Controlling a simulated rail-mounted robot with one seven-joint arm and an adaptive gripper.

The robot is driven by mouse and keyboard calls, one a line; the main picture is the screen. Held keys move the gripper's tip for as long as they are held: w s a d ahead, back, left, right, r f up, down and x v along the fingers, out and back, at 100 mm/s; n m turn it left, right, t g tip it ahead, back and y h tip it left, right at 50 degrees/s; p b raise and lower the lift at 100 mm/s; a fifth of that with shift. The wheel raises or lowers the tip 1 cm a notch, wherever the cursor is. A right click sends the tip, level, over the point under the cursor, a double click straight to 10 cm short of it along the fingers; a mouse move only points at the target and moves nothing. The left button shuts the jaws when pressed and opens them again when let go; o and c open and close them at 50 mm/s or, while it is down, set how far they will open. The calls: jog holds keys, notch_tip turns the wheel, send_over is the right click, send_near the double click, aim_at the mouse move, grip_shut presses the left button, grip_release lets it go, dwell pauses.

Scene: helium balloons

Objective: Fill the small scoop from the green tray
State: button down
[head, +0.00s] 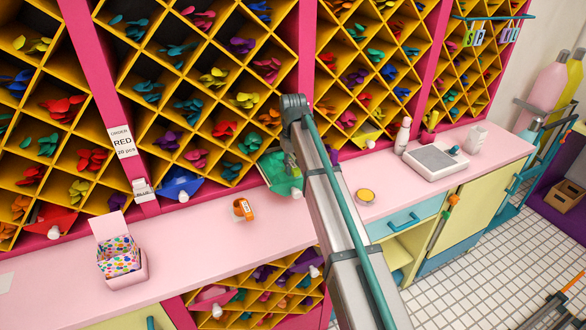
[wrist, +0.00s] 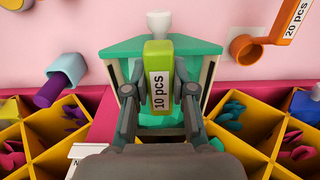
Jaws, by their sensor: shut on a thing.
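The green tray (head: 276,168) sticks out of the shelf's lower edge over the pink counter, partly behind my arm. In the wrist view the green tray (wrist: 125,49) lies straight ahead, with a white knob at its front. My gripper (wrist: 160,98) is shut on the small scoop (wrist: 158,58), a lime-green piece labelled "10 pcs", with one finger on each side. The scoop is over the tray's middle. Its bowl and the tray's contents are hidden, so I cannot tell whether it holds balloons or touches any. In the head view my arm hides the scoop.
An orange "20 pcs" scoop (head: 242,209) lies on the counter (head: 200,240). A blue tray (head: 180,184) and a red tray (head: 50,221) stand to the left. A patterned box (head: 119,258) is front left. A yellow round item (head: 365,196) and a scale (head: 435,160) are right.

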jog(key=shift+r+p, duration=1.55)
jog(key=shift+r, duration=2.65)
